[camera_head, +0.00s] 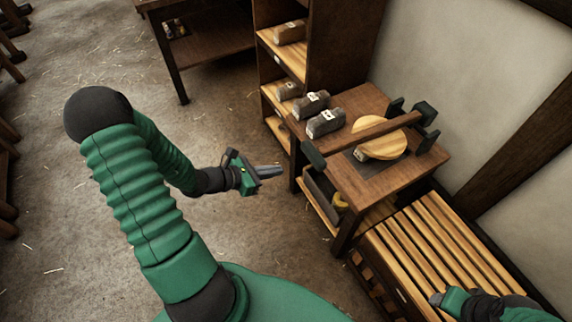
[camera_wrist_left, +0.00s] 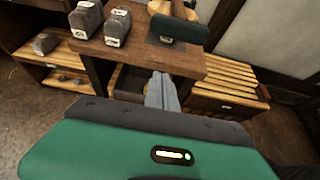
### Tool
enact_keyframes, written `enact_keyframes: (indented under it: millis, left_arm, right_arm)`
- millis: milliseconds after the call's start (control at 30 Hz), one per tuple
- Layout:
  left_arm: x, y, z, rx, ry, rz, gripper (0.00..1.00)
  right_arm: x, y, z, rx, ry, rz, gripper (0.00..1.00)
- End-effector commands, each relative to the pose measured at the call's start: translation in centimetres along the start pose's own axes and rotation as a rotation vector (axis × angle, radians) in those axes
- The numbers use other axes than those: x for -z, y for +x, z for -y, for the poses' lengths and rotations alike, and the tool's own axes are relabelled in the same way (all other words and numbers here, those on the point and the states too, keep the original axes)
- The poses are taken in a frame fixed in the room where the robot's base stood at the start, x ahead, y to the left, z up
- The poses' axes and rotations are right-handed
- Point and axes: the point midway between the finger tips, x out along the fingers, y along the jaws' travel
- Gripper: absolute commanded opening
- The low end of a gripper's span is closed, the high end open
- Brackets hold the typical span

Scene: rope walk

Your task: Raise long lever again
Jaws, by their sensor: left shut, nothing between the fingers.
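The long lever (camera_head: 355,137) is a brown wooden bar lying across a small wooden table (camera_head: 400,178). Its near end carries a dark green block-shaped grip (camera_head: 313,154), which also shows at the top of the left wrist view (camera_wrist_left: 180,28). Its far end meets dark green brackets (camera_head: 424,112). A round pale wooden disc (camera_head: 388,146) sits under the bar. My left gripper (camera_head: 270,171) is shut and empty, left of the table and apart from the grip; its grey fingers (camera_wrist_left: 162,92) point toward the table in the wrist view. My right gripper (camera_head: 439,298) is partly visible at lower right.
Two dark labelled weights (camera_head: 325,123) stand on the table's left side. A shelf unit (camera_head: 283,52) with more blocks stands behind. A slatted wooden crate (camera_head: 425,250) is at right, beneath my right arm. Open floor (camera_head: 225,95) lies left of my left gripper.

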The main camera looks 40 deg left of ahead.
Motion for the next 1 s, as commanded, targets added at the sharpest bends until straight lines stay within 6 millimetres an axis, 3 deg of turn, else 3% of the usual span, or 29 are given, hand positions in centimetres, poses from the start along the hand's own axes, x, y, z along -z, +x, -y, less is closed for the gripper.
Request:
enact_keyframes:
  millis: [400, 600, 1000]
  left_arm:
    - [0.2, 9.0, 0.3, 0.005, 0.002, 0.0, 0.0]
    - [-3.0, 7.8, 0.1, 0.0, 0.004, 0.0, 0.0]
    - [-3.8, 7.5, 0.1, 0.001, 0.002, -0.001, 0.0]
  right_arm:
    - [-0.5, 2.2, 0.0, 0.0, 0.0, 0.0, 0.53]
    - [-0.3, 1.2, 0.0, 0.0, 0.0, 0.0, 0.53]
    - [-0.3, 1.2, 0.0, 0.0, 0.0, 0.0, 0.53]
